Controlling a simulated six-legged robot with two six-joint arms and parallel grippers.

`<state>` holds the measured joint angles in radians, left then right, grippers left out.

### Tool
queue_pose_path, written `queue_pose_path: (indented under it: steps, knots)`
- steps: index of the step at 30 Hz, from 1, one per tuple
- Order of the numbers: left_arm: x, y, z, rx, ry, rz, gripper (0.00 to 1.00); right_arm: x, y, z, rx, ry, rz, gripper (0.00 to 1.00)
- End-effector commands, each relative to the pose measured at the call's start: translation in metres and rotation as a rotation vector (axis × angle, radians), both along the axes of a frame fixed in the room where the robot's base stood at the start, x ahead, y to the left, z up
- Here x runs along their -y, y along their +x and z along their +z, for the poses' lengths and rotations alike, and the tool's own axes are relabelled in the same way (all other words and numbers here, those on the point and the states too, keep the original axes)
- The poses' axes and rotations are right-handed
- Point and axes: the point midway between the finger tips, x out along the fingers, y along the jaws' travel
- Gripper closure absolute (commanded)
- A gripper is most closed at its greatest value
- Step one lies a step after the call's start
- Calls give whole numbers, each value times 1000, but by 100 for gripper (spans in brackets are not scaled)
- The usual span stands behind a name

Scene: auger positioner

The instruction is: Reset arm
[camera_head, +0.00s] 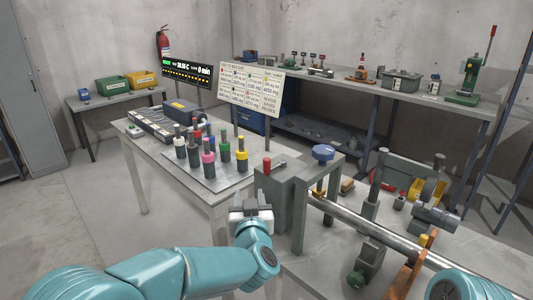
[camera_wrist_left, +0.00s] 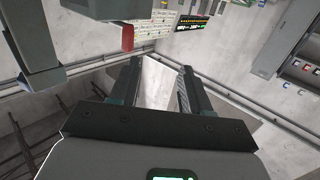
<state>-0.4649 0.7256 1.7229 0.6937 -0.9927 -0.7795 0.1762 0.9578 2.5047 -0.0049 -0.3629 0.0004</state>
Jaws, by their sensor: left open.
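My left arm (camera_head: 180,275) comes in from the lower left, and its gripper (camera_head: 251,207) sits just left of the grey machine block (camera_head: 288,190) with the red-tipped lever (camera_head: 267,166). In the left wrist view my left gripper (camera_wrist_left: 158,85) is open and empty, with bare floor and wall showing between its fingers. The red lever end (camera_wrist_left: 127,38) shows near the top of that view, apart from the fingers. Part of my right arm (camera_head: 455,287) shows at the lower right; its gripper is not seen.
The machine bench carries a long steel bar (camera_head: 360,222) and a blue knob (camera_head: 323,153). A table (camera_head: 215,190) behind my left gripper holds several colour-topped tools and a blue-grey box (camera_head: 183,111). A workbench (camera_head: 390,98) runs along the back wall. Floor at the left is clear.

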Motion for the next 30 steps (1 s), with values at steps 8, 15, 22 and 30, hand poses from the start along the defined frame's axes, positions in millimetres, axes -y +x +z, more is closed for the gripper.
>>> queue_pose_path:
  steps: [8, 15, 22, 30]
  knots:
    - [-135, -33, -175, -423, 99, 67, 53, 0, 0, 39, 1, 0, 0, 57]
    - [-150, -181, -310, -914, -91, -82, 53, 0, 0, 59, 0, 0, 0, 57]
    - [-103, -329, -345, -1320, -333, -228, 53, 0, 0, 61, 0, 0, 0, 57]
    - [-87, -372, -342, -1484, -487, -189, 53, 0, 0, 60, 0, 0, 0, 57]
